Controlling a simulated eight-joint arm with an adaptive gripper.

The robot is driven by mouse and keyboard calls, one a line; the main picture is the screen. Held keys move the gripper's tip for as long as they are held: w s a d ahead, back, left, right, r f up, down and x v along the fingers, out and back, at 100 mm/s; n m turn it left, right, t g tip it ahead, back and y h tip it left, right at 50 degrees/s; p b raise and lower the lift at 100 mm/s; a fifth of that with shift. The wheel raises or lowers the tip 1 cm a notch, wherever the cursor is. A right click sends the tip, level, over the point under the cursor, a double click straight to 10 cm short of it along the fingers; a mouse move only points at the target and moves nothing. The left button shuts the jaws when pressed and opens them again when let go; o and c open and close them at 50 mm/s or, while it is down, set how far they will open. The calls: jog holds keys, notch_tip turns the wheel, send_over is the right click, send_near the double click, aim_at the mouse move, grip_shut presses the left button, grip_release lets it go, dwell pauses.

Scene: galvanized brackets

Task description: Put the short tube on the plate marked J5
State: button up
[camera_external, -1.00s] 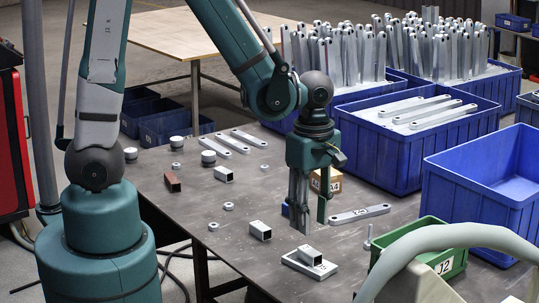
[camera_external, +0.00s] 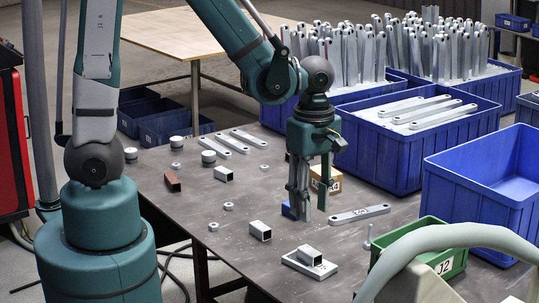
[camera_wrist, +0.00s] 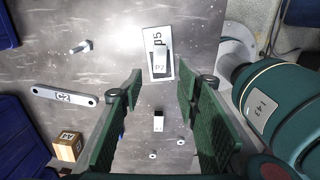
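The light plate (camera_external: 303,264) lies flat near the table's front edge, its marking partly covered in the external view. A short grey square tube (camera_external: 309,255) rests on it.
A green bin marked J2 (camera_external: 430,255) and blue crates (camera_external: 420,158) stand to the right. The table's front left is mostly clear.

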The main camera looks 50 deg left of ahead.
jog(key=s+a+r+m+t, duration=0.2)
jog(key=a+r+m+t, duration=0.1)
jog(key=a+r+m, duration=0.6)
jog(key=s+a+r+m+t, duration=0.1)
jog(key=a+r+m+t, duration=0.3)
jog(key=a+r+m, duration=0.5)
notch_tip(320, 180, up, 3)
jog(key=shift+s+f, duration=0.1)
jog(key=shift+s, duration=0.25)
